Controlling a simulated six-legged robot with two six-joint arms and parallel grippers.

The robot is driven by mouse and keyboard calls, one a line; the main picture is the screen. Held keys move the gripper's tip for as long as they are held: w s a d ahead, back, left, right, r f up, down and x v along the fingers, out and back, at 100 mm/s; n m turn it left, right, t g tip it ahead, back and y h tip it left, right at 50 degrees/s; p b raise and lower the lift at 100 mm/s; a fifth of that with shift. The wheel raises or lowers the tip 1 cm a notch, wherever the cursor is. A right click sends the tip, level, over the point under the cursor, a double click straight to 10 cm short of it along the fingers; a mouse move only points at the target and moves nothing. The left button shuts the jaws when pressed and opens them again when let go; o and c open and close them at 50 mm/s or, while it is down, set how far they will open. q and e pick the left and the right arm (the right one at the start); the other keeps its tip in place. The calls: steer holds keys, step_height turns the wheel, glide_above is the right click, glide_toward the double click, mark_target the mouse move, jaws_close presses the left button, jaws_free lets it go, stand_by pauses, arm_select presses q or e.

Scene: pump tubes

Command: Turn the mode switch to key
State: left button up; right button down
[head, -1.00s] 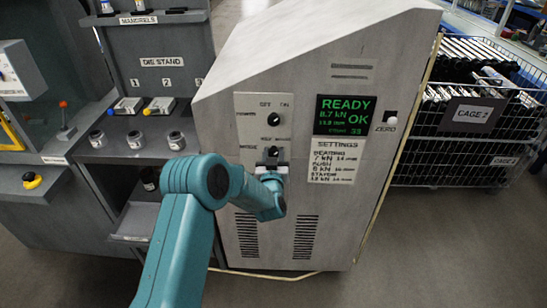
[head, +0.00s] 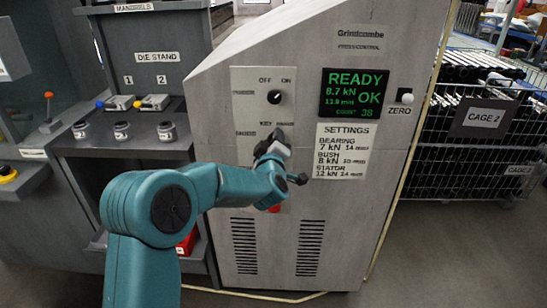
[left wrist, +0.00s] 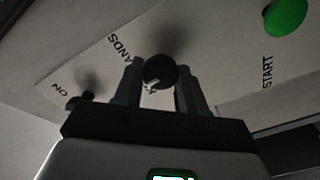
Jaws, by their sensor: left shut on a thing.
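The mode switch is a small dark round knob (left wrist: 161,72) on the pale panel of the grey press cabinet, seen in the left wrist view. My left gripper (left wrist: 160,92) has a finger on each side of it and is shut on it. In the head view my left gripper (head: 272,146) is at the panel just under the KEY label (head: 265,124) and hides the knob. The gripper looks tilted there. The HANDS label (left wrist: 120,50) is partly in view in the left wrist view. Which way the knob points is not clear. My right gripper is not in view.
Above is another black knob (head: 274,97) marked OFF and ON. A lit green READY display (head: 350,93), a settings sheet (head: 343,150) and a white ZERO button (head: 407,98) are to the right. A green START button (left wrist: 286,15) shows in the left wrist view.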

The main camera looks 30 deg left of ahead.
arm_select(q)
steer(key=shift+f+n+b, duration=0.15)
steer(key=shift+n+b, duration=3.75)
steer(key=shift+b, duration=0.5)
steer(key=o, duration=1)
steer(key=shift+o, duration=0.2)
steer(key=shift+s, duration=0.1)
steer(key=v, duration=1.6)
